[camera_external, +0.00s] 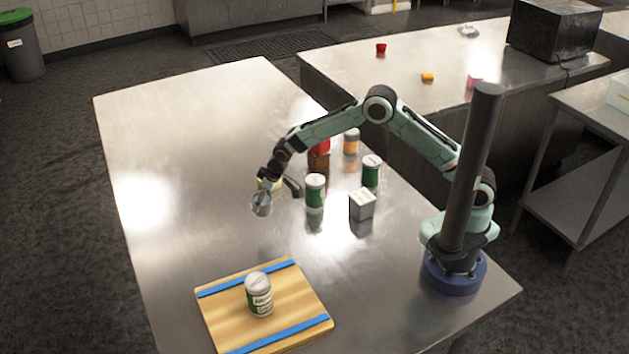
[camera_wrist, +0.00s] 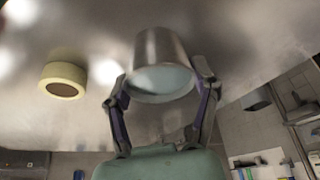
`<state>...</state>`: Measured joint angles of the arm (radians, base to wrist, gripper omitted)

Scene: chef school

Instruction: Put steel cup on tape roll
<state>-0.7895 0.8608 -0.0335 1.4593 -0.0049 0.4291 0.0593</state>
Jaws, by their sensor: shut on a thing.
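The steel cup (camera_wrist: 165,48) is between the two fingers of my gripper (camera_wrist: 162,84) in the wrist view, and the gripper is shut on it. The cup's round opening faces the wrist camera. In the external view the cup (camera_external: 261,208) hangs at the end of my gripper (camera_external: 265,194), seemingly above the table. The pale yellow tape roll (camera_wrist: 63,80) is to the left of the cup in the wrist view, apart from it. In the external view it shows as a pale patch (camera_external: 268,184) partly hidden behind my gripper and the cup.
A green-and-white can (camera_external: 315,193) stands right of my gripper, near another can (camera_external: 371,171), a white box (camera_external: 361,204), an orange-labelled jar (camera_external: 351,142) and a red-topped item (camera_external: 319,156). A cutting board (camera_external: 220,318) carrying a can (camera_external: 259,294) lies in front. The table's left side is clear.

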